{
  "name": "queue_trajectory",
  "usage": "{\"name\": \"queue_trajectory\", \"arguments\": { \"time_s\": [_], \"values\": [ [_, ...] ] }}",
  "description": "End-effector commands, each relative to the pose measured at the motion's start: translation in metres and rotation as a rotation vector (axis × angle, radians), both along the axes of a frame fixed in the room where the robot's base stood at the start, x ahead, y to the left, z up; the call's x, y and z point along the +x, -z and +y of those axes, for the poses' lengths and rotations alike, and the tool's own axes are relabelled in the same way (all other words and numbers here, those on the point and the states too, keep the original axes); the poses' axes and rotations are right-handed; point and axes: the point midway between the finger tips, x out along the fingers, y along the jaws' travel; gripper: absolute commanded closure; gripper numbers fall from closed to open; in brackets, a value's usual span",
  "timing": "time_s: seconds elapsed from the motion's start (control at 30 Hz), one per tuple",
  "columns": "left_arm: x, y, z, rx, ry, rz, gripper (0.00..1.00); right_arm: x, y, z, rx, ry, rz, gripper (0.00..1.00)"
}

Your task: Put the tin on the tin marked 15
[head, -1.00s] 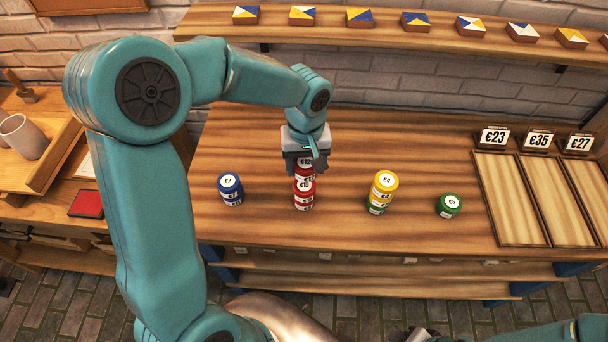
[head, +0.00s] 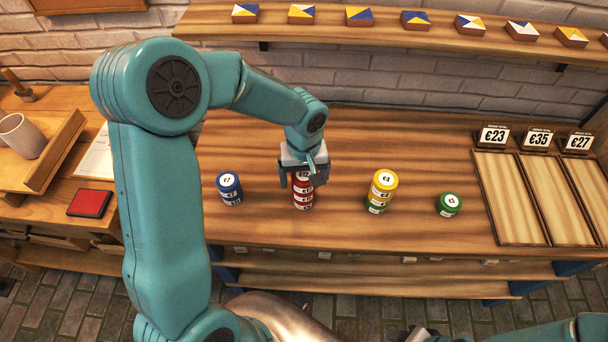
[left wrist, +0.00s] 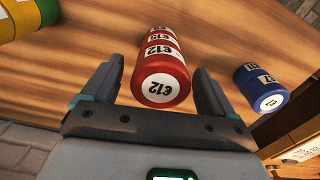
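The red tin marked 12 (head: 304,177) sits upright on top of the red stack. Under it is the red tin marked 15 (left wrist: 160,38), whose side label shows in the left wrist view. A further red tin seems to be below, but its label is too small to read. My left gripper (head: 303,172) is at the top of this stack. In the left wrist view its fingers (left wrist: 159,70) are spread on both sides of the top tin, with a gap at each side.
A blue stack (head: 229,188) stands left of the red one. A yellow-topped stack (head: 384,185) with green below and a lone green tin (head: 449,205) stand to the right. Wooden trays (head: 510,205) with price signs lie at the far right. A shelf (head: 400,33) runs behind.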

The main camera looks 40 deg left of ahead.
Motion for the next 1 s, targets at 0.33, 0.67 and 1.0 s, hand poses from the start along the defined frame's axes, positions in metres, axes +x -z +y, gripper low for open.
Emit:
{"name": "queue_trajectory", "arguments": {
  "time_s": [0.33,0.67,1.0],
  "values": [
    [0.001,-0.015,0.000,0.001,0.000,-0.004,0.13,0.000,-0.004,0.000,0.000,0.000,0.000,0.57],
    [0.001,-0.091,0.000,0.000,-0.001,-0.005,0.13,0.000,-0.002,0.000,0.000,0.000,0.000,0.57],
    [0.000,-0.124,0.000,-0.001,0.000,-0.001,0.13,0.000,-0.002,0.000,0.000,0.000,0.000,0.57]
  ]
}}
